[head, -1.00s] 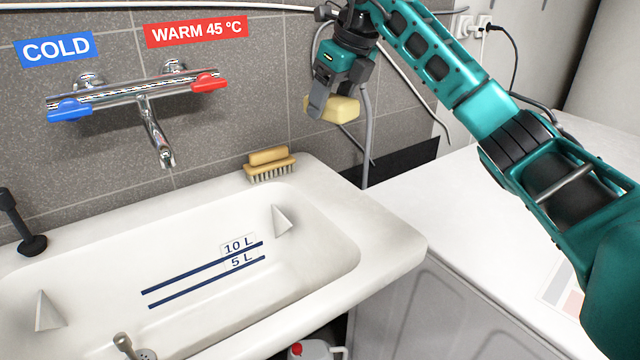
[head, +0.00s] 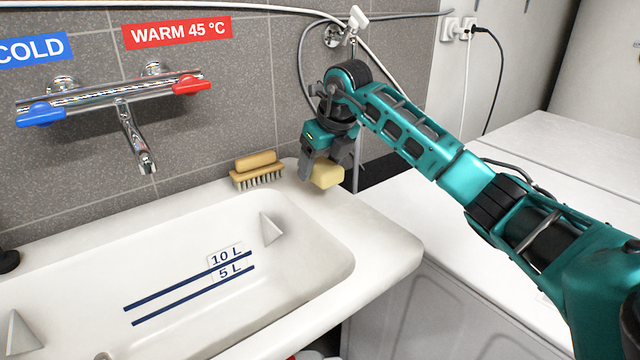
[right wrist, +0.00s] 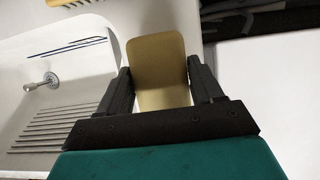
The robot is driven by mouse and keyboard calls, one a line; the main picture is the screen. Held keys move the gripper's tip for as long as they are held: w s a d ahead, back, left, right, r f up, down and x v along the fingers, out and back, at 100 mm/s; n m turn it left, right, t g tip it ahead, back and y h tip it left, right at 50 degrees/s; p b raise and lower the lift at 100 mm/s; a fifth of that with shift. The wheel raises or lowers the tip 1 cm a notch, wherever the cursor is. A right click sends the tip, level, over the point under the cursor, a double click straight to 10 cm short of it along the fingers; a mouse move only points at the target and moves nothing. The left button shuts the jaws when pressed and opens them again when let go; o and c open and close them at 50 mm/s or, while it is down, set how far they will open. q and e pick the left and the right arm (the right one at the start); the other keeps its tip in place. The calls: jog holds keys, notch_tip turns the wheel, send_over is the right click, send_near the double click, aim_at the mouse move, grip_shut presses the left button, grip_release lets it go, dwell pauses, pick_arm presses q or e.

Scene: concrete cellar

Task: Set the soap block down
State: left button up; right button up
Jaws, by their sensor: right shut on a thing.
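The pale yellow soap block (head: 327,176) is between the fingers of my right gripper (head: 322,172), which is shut on it. In the head view they are over the back right corner of the white sink's rim (head: 370,225), to the right of the brush. Whether the block touches the rim cannot be told. In the right wrist view the soap block (right wrist: 158,68) fills the space between the two dark fingers of the gripper (right wrist: 160,85). My left gripper is not in view.
A wooden scrubbing brush (head: 257,170) lies on the rim at the wall. The basin holds a white wedge (head: 270,228) near its right end. The chrome tap (head: 135,140) is on the wall at left. A white worktop (head: 440,195) is at right.

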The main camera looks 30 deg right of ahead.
aim_at(320, 196)
jog(key=shift+f, duration=2.1)
jog(key=shift+f, duration=0.15)
jog(key=o, duration=1.2)
jog(key=v, duration=1.1)
jog(key=shift+r+p, duration=0.3)
jog(key=shift+s+r, duration=0.15)
jog(key=shift+r, duration=0.15)
